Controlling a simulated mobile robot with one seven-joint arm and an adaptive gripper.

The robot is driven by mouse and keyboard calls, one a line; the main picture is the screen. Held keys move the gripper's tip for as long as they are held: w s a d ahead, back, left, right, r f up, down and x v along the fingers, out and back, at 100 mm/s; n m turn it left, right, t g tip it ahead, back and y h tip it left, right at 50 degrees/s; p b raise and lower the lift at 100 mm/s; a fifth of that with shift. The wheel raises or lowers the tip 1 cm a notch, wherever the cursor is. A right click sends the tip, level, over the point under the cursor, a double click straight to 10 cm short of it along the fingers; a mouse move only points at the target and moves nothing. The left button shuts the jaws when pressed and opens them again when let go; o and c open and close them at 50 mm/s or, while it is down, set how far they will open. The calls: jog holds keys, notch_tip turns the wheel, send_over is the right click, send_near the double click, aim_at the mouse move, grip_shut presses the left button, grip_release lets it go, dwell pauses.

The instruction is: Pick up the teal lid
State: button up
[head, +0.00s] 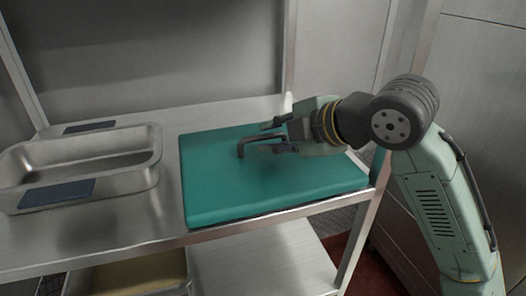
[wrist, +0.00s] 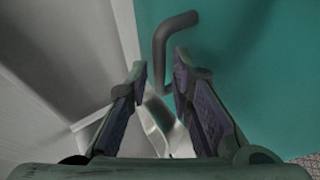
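The teal lid (head: 225,190) is a flat, rounded rectangular slab lying on the metal shelf in the head view. It fills the right part of the wrist view (wrist: 255,50). Its dark bent bar handle (head: 241,150) stands up from the lid and also shows in the wrist view (wrist: 160,45). My gripper (head: 270,136) is over the lid at the handle, reaching in from the right. In the wrist view my gripper (wrist: 160,68) has its fingers apart, with the handle's lower end in or just beyond the gap. The right fingertip looks close to the handle; contact cannot be told.
A deep metal pan (head: 80,140) with dark blue grips stands left of the lid on the metal shelf (head: 120,232). Another container (head: 140,275) is on the lower level. A metal upright post (head: 289,50) and wall stand behind the lid.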

jog(key=shift+x, duration=0.8)
jog(key=shift+c, duration=0.3)
grip_shut()
